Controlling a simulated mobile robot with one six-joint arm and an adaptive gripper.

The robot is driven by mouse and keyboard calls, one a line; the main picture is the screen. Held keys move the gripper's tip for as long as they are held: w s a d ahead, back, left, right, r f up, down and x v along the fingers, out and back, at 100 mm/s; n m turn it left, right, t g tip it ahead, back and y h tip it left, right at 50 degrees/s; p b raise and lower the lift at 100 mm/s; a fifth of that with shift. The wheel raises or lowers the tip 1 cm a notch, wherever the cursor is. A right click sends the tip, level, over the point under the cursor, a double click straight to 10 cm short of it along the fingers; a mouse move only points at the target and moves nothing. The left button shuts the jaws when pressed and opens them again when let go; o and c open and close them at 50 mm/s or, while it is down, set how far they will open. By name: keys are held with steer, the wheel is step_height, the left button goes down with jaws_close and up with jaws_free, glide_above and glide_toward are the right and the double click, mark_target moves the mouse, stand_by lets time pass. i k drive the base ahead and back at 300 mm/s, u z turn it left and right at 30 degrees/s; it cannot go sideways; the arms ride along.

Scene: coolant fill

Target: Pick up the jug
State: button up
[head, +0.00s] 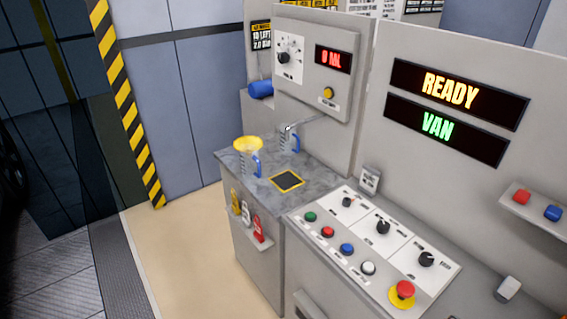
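Two jug-like vessels with blue handles stand on the grey counter (224,157). The nearer jug (246,166) has a wide yellow funnel-like top (248,145) and its handle on the right. The farther jug (288,140) is smaller in view, greyish, and stands beneath or beside a thin metal spout (308,124) from the wall panel; I cannot tell exactly which. Both look upright. I cannot see what is inside either one. My gripper is not in view.
A black pad with a yellow border (286,181) lies on the counter. A control panel (325,215) with buttons and a red emergency stop (402,293) is at right. A striped post (127,105) stands left; the beige floor (190,245) is clear.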

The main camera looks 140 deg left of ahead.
mark_target(250, 165)
steer(key=z, duration=0.6)
steer(key=k, duration=0.1)
steer(key=u, duration=3.1)
steer(key=k, duration=0.15)
steer(key=u, duration=2.05)
steer(key=k, duration=0.3)
steer(key=u, duration=0.25)
